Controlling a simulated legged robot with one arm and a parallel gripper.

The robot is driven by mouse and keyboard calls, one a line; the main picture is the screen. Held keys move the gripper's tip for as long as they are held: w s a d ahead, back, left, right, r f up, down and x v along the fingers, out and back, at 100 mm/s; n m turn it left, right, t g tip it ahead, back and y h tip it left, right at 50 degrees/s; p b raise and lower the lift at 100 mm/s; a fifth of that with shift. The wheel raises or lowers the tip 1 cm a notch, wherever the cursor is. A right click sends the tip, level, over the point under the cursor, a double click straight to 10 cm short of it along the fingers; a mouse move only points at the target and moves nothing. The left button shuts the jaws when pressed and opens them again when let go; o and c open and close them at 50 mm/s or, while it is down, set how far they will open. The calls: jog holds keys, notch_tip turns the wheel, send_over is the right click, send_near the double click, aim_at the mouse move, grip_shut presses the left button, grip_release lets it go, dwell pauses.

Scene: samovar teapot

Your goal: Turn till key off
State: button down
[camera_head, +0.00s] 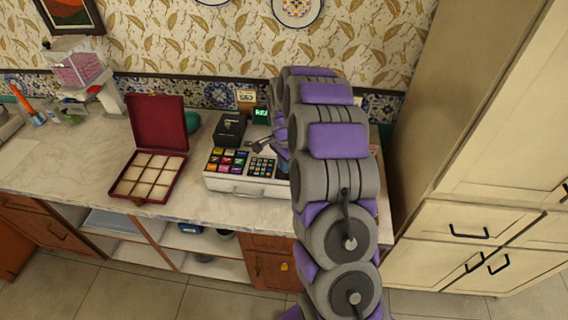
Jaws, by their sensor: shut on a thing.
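The till (230,188) is a white cash register with coloured buttons, a small keypad and a closed drawer front. It stands on the counter, left of my arm. My gripper (264,146) is just behind the keypad, at the right part of the till. It is shut on the till key, which is too small and too covered by the gripper and arm to make out. The right end of the till is hidden behind my arm. A small green-lit display (261,116) shows behind it.
A black box-like device (230,129) stands on the till's back left. An open red case (170,137) with pale compartments lies to the left on the marble counter (95,165). A green round object (192,121) sits behind the case. Tall cream cabinets (470,230) stand at the right.

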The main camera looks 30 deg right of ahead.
jog(key=shift+r+n, duration=0.1)
jog(key=shift+n, duration=0.2)
jog(key=n+p, duration=0.2)
jog(key=n, duration=0.1)
jog(key=shift+d+r, duration=0.1)
jog(key=shift+s+d+n+p, duration=0.15)
jog(key=shift+n+p, duration=0.85)
jog(key=shift+n, duration=1.7)
jog(key=c, duration=1.4)
grip_release()
jog(key=shift+f, duration=0.2)
jog(key=shift+c, duration=0.2)
jog(key=shift+o, duration=1)
notch_tip(320, 180, up, 17)
jog(key=p, duration=0.1)
jog(key=shift+r, duration=0.2)
